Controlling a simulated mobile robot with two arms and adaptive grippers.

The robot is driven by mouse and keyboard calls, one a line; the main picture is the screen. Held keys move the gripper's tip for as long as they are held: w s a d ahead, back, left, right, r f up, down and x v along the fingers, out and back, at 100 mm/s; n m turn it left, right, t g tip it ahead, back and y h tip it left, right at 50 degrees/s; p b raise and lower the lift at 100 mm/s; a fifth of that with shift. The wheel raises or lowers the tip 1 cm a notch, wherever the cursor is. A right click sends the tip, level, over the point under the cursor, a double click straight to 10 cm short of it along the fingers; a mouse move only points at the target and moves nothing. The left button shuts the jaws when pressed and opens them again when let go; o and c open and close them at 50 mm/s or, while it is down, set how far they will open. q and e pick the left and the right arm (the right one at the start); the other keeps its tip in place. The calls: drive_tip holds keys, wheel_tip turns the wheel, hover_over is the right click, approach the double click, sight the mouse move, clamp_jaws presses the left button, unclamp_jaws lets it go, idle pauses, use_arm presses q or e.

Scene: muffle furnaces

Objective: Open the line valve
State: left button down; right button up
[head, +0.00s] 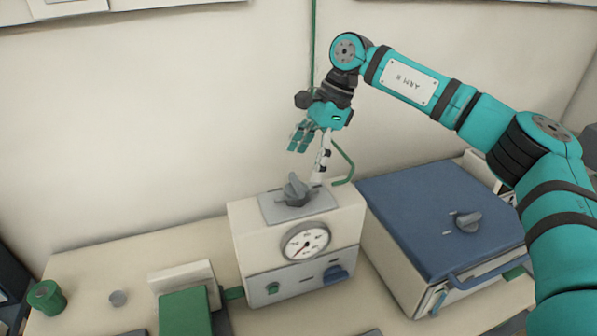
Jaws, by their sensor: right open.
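A grey valve knob (295,190) stands on a grey plate on top of a cream box (255,245); I take it for the line valve. The box has a round dial gauge (306,243) on its front, its needle pointing to the lower left. My right gripper (309,154) hangs above and slightly behind or over the knob, fingers pointing down. My left gripper is out of view.
A blue-topped furnace (425,205) with a grey knob (468,221) and a front handle stands right of the box. A blue knob (336,274) is on the box's front.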

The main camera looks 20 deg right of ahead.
sight(297, 181)
drive_tip(key=shift+p+x, duration=0.45)
drive_tip(key=shift+x, duration=2.05)
drive_tip(key=c, duration=1.2)
